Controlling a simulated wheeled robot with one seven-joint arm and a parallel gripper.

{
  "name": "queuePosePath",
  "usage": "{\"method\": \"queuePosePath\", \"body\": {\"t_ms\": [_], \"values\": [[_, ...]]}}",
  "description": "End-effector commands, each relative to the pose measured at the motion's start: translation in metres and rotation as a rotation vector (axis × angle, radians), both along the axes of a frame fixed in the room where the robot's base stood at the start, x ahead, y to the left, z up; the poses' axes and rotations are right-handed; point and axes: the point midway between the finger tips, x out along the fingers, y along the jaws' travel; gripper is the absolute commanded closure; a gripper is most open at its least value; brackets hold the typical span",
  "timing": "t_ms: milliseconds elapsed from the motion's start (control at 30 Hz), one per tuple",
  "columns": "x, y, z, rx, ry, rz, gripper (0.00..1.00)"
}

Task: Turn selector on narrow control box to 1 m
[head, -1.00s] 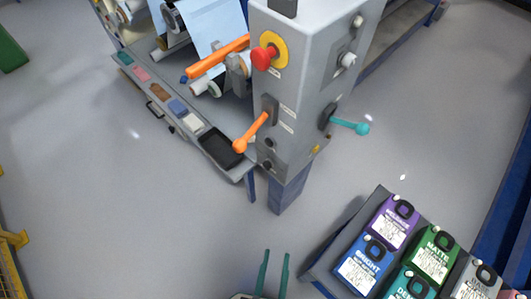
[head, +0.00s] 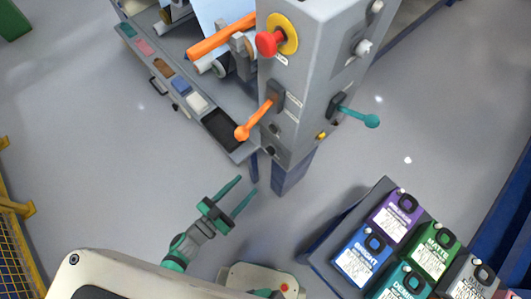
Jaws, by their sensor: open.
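The tall grey control box (head: 292,80) stands at the top centre of the head view. Its front face carries a red mushroom button on a yellow plate (head: 269,42), an orange-handled lever (head: 258,117) and small dark knobs (head: 270,150). Its right face carries a light grey knob (head: 363,47), a teal-handled lever (head: 357,115) and a small yellow part (head: 321,136). I cannot tell which part is the selector, and no 1 m mark is legible. My gripper (head: 246,187) is open and empty, below and left of the box, apart from it.
A tray (head: 318,232) of several coloured, labelled containers, including a blue one (head: 362,254), stands at the lower right. A machine ledge with coloured blocks (head: 181,86) runs left of the box. A yellow mesh barrier (head: 18,240) is at far left. The floor between is clear.

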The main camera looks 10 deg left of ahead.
Motion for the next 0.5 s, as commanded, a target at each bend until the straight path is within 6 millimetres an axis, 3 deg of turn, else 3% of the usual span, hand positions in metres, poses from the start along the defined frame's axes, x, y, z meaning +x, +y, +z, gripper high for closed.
{"method": "queuePosePath", "body": {"t_ms": [33,200,500], "values": [[0.015,0.004,-0.003,-0.012,-0.007,-0.029,0.52],[0.045,0.014,-0.005,-0.053,-0.016,-0.086,0.52],[0.068,0.008,-0.006,-0.073,-0.018,-0.108,0.52]]}}
